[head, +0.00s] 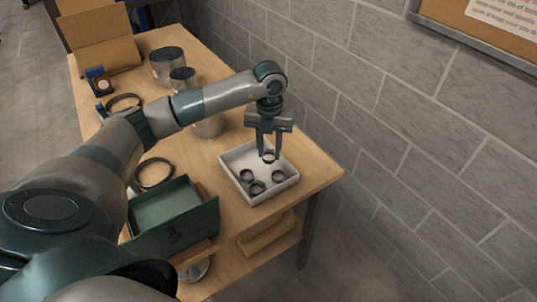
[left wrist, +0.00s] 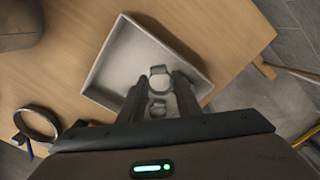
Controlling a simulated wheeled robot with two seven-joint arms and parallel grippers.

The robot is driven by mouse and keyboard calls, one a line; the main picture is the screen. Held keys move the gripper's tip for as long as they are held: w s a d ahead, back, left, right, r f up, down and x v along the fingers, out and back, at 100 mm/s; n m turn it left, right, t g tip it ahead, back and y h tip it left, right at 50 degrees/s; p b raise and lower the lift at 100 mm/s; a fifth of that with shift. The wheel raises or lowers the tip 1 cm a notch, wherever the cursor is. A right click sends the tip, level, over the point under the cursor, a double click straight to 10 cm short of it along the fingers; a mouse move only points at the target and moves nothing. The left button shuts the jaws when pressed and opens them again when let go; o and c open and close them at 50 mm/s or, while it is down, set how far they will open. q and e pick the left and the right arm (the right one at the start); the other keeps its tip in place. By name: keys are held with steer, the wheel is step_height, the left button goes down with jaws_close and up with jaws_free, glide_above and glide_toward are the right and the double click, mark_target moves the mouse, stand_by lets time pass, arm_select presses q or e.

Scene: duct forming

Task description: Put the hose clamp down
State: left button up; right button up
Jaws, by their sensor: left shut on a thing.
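My right gripper is not in view.
A green open box (head: 172,222) stands left of the tray. A larger dark ring (head: 154,173) lies behind it. Metal duct pieces (head: 167,66) and a cardboard box (head: 100,40) stand farther back. The block wall (head: 400,130) runs along the table's right side.

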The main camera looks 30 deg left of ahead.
mark_target(269, 153)
arm_select(q)
steer(key=shift+w+a+f, duration=0.1)
steer(key=shift+a+f, duration=0.05)
steer(key=shift+a, duration=0.1)
steer(key=shift+f+p, duration=0.45)
steer(key=shift+f, duration=0.1)
step_height(269, 153, down, 2)
steer(key=shift+f+p, duration=0.1)
steer(key=shift+p, duration=0.4)
steer(key=shift+f, duration=0.35)
